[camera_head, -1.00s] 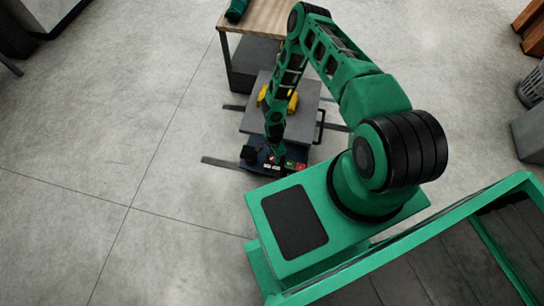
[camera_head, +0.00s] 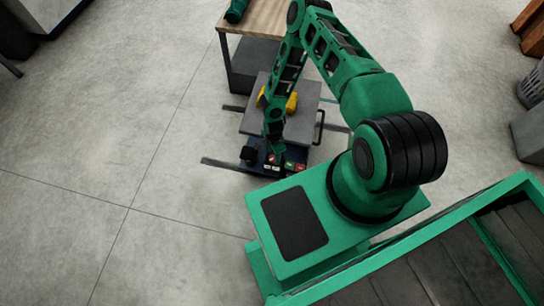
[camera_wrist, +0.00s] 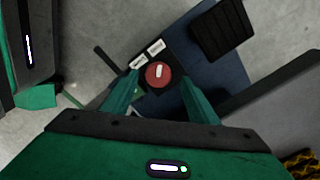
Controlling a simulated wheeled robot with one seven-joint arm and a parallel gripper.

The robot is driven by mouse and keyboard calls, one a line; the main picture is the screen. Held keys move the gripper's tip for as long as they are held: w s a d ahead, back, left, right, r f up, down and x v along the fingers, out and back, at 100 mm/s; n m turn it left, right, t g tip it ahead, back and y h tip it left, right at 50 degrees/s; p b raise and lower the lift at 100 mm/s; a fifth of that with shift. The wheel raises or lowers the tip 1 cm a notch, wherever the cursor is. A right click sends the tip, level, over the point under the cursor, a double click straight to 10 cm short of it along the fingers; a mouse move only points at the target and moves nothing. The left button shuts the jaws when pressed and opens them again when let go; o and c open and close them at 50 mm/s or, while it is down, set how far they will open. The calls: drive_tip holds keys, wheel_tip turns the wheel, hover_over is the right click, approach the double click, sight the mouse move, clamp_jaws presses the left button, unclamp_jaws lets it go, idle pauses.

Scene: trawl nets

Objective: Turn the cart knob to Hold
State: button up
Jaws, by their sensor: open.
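The cart (camera_head: 250,122) stands on the floor below my arm, with a dark control panel at its near end. In the wrist view the panel (camera_wrist: 215,65) carries a round red knob (camera_wrist: 158,74) with a white pointer mark. Two white labels sit beside the knob; their lettering is too small to read. My gripper (camera_wrist: 158,92) is open, with one green finger on each side of the knob. I cannot tell whether the fingers touch it. In the head view the red knob (camera_head: 272,158) shows just beside my gripper's tip.
A black box-like part (camera_wrist: 218,28) stands on the panel near the knob. Green and red buttons (camera_head: 295,165) lie to the right of the knob. A yellow object (camera_head: 291,102) rests on the cart top. A wooden-topped table (camera_head: 270,17) stands behind; the floor at left is clear.

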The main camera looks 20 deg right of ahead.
sight(273, 158)
wheel_tip(273, 158, up, 8)
drive_tip(key=shift+r, duration=0.15)
idle(0.6)
